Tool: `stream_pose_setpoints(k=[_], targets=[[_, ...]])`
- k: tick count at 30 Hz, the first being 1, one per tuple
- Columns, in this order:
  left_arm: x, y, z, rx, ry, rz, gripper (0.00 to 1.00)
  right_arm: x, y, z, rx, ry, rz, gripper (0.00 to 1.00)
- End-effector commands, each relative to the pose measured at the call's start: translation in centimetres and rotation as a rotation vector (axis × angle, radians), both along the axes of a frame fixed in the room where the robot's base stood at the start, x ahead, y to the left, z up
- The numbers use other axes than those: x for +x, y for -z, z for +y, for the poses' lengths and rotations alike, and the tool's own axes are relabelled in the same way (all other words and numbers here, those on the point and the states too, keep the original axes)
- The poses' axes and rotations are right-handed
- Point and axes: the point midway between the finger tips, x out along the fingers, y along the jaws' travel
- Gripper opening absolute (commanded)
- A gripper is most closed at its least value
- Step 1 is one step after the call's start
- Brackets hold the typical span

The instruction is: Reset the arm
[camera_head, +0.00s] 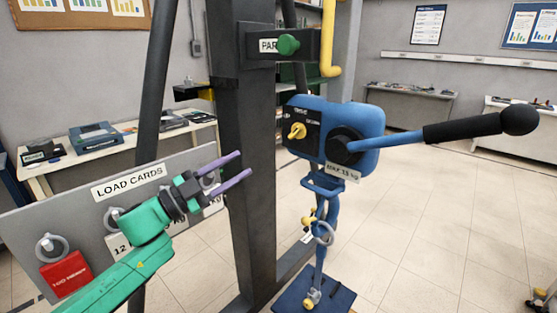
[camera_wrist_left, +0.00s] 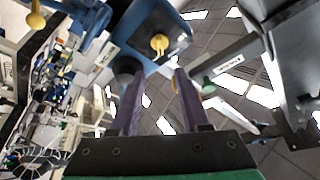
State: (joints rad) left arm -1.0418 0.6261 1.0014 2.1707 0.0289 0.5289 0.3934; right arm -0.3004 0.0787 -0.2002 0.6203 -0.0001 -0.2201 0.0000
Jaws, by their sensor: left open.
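My left gripper (camera_head: 243,163) is open and empty, with its two purple fingers apart and pointing right at the dark column. It is in front of the load cards board, and its fingers also show in the wrist view (camera_wrist_left: 158,80). The blue hoist (camera_head: 364,121) hangs to the right of the fingertips, clear of them. Its long lever (camera_head: 462,129) with a black grip and round knob points right. A yellow knob (camera_head: 297,131) sits on its dark front plate, and it also shows in the left wrist view (camera_wrist_left: 159,42). My right gripper is not in view.
The dark upright column (camera_head: 250,190) stands just beyond my left fingertips. The load cards board (camera_head: 100,203) carries rings and a red card (camera_head: 66,271). A blue base plate (camera_head: 315,296) lies below the hoist. The tiled floor at right is largely open.

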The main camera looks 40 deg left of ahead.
Motion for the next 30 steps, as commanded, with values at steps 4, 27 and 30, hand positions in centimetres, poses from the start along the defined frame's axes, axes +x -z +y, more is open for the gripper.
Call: stream_pose_setpoints(k=[4,27,30], targets=[[0.0,0.0,0.0,0.0,0.0,0.0,0.46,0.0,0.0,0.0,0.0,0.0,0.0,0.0],[-2.6,34.8,-12.2,-0.467,-0.571,1.26,0.46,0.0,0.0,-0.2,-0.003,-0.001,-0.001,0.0],[-4.3,35.8,-16.1,-0.449,-0.529,1.409,0.46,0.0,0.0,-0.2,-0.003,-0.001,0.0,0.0]])
